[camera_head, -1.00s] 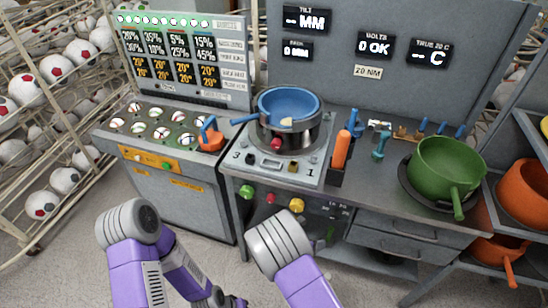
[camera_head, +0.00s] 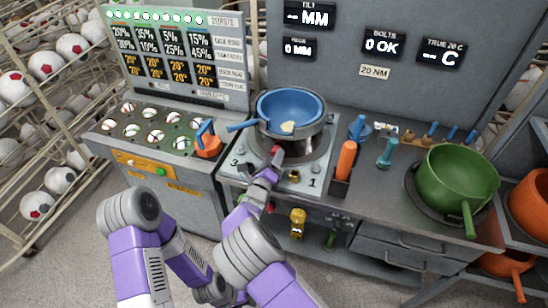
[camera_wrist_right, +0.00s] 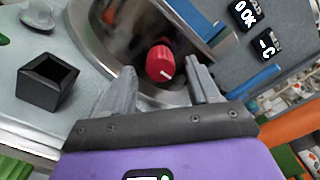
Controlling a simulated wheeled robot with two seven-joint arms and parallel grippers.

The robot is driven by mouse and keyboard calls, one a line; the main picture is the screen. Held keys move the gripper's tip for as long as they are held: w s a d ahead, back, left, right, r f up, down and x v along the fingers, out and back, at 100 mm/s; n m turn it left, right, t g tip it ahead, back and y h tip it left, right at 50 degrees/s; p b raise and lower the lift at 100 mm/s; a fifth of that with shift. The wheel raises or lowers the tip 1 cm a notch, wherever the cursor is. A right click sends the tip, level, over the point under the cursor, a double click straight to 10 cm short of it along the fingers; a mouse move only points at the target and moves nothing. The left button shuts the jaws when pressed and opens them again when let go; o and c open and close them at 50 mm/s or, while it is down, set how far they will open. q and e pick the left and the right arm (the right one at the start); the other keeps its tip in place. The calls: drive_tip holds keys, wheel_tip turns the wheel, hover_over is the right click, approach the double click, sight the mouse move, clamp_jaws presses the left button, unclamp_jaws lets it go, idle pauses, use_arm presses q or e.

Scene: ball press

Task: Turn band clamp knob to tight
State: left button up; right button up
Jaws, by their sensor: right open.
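The red band clamp knob (camera_head: 277,150) sits on the front of the metal band around the press pot (camera_head: 300,143). In the right wrist view the knob (camera_wrist_right: 160,62) is round, with a white mark near its lower right edge. My right gripper (camera_head: 270,169) is just in front of the knob. In the wrist view its two fingers (camera_wrist_right: 160,75) are apart, one on each side of the knob, with a gap visible on both sides. I cannot tell how deep the knob lies between them.
A blue pan (camera_head: 290,106) with a handle to the left sits on top of the pot. An orange-handled tool (camera_head: 346,160) stands in a dark holder to the right. A green pot (camera_head: 456,178) stands further right. A ball tray (camera_head: 158,128) is at left.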

drive_tip(key=shift+w+d, duration=0.2)
drive_tip(key=shift+w, duration=0.45)
drive_tip(key=c, duration=1)
drive_tip(key=shift+c, duration=0.2)
